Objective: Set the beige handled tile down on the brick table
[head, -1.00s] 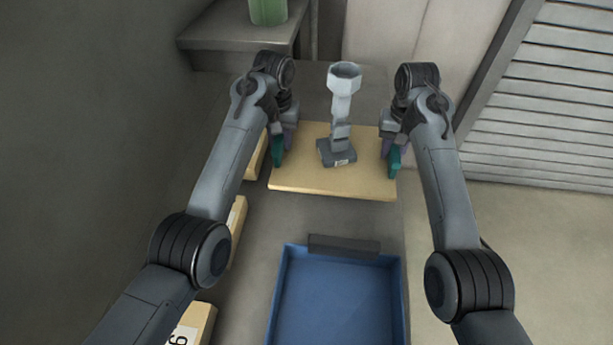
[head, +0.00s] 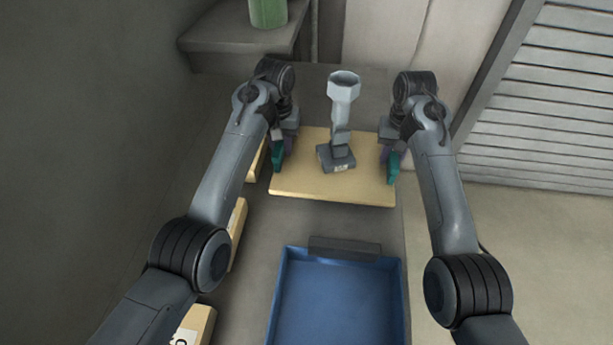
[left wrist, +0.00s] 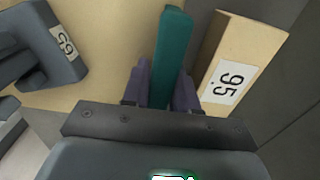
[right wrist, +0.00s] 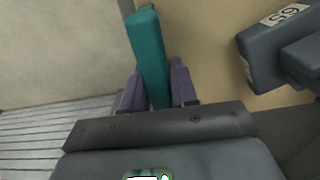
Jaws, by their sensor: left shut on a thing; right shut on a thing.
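The beige handled tile (head: 300,185) is a flat board with a teal handle on each side. A grey tool-like piece with a cup-shaped top (head: 343,90) and a labelled base stands upright on it. My left gripper (head: 278,150) is shut on the left teal handle (left wrist: 172,50). My right gripper (head: 392,155) is shut on the right teal handle (right wrist: 148,50). The tile looks about level between both grippers. I cannot tell whether its underside touches the grey surface (head: 330,222) below, which may be the brick table.
Several beige blocks line the left side, one (head: 237,230) near the tile; a block labelled 95 (left wrist: 245,60) shows in the left wrist view. A blue tray (head: 278,295) lies in front. A shelf (head: 235,38) with a green cylinder (head: 268,12) stands at the back left.

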